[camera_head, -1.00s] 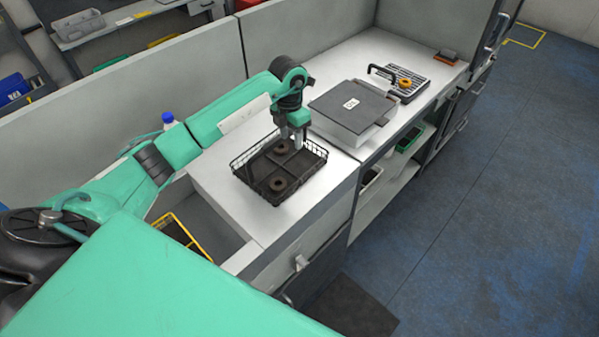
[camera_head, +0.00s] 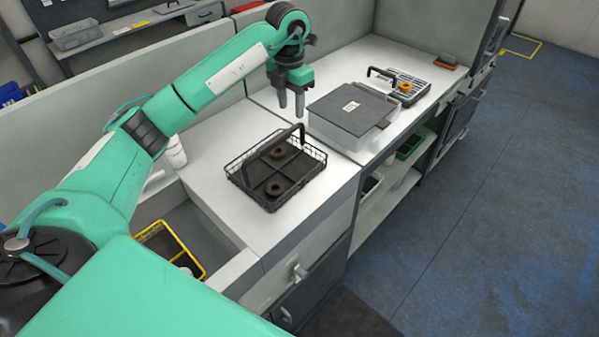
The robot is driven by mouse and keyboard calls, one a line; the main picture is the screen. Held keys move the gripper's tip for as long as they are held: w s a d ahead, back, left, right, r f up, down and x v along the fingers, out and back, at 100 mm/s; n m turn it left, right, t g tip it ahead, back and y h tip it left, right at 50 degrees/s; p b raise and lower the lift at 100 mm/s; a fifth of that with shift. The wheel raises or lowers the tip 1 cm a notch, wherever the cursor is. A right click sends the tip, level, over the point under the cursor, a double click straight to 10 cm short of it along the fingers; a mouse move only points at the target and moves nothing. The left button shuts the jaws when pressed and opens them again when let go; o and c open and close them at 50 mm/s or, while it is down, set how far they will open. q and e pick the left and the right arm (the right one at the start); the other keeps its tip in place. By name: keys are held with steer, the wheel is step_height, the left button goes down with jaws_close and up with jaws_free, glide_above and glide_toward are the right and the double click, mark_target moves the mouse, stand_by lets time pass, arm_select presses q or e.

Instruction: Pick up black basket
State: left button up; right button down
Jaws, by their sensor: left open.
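The black wire basket (camera_head: 273,199) stands on the white counter, with its handle (camera_head: 268,150) raised across its top. My left gripper (camera_head: 291,112) is above the back right side of the basket. It is open, its fingers point down with a gap between them, and nothing shows between them. It appears clear of the handle. My right gripper is not in view.
A grey lidded box (camera_head: 352,108) stands to the right of the basket. Behind it is a striped tray (camera_head: 412,91) with an orange ring and a handle. A yellow-rimmed basket (camera_head: 168,248) sits lower, at the left. The white counter (camera_head: 240,218) around the basket is partly bare.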

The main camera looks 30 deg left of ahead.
arm_select(q)
step_height(320, 180, down, 13)
steer(key=p, duration=0.4)
steer(key=shift+a+f+p, duration=0.15)
steer(key=shift+a+p, duration=0.05)
steer(key=shift+p, duration=0.15)
steer(key=shift+s, duration=0.1)
steer(key=shift+c, duration=0.5)
steer(key=c, duration=0.4)
steer(key=shift+w+f, duration=0.1)
steer(key=shift+w, duration=0.15)
jaws_close()
steer(key=shift+s+a, duration=0.1)
steer(key=shift+s, duration=0.1)
